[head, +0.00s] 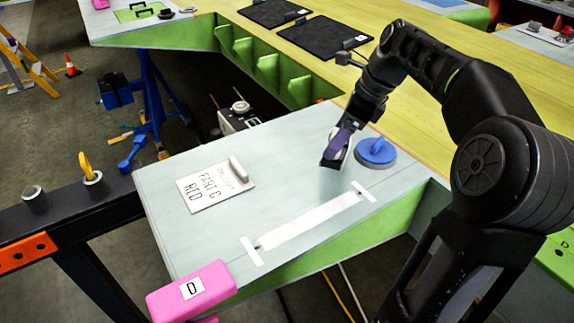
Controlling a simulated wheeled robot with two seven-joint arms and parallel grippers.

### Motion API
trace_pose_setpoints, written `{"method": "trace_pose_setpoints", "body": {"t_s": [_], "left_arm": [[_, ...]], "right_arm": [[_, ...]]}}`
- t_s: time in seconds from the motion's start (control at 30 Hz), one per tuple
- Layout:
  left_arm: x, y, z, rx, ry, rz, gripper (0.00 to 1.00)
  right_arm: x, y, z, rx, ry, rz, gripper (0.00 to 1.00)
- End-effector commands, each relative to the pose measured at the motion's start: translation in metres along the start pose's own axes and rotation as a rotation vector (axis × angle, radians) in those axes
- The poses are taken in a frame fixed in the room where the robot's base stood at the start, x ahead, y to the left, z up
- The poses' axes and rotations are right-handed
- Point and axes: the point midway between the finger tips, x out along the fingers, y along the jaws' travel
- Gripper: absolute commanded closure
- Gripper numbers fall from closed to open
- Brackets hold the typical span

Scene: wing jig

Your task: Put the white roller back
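A short white cylinder, which looks like the white roller (238,169), lies at the upper right edge of a white card (205,190) lettered "PART G RED". The card lies flat on the grey wing panel (290,185). My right gripper (335,162) points down over the panel, right of the roller and apart from it. Its dark and purple fingers are seen from the side, so its opening and anything between them are unclear. A blue disc with a knob (376,152) sits just right of the gripper. My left gripper is out of view.
A white strip (310,220) with cross tapes runs along the panel's front. A pink block marked "D" (190,291) is at the near corner. A dark beam (70,210) adjoins the left edge. Black mats (325,38) lie on the yellow-green surface behind.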

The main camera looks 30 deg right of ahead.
Motion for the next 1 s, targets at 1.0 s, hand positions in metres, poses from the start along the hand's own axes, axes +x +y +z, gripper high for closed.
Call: {"method": "trace_pose_setpoints", "body": {"t_s": [1.0], "left_arm": [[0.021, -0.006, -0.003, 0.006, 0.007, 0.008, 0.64]], "right_arm": [[-0.028, 0.026, 0.100, 0.573, 0.003, -0.242, 0.73]]}}
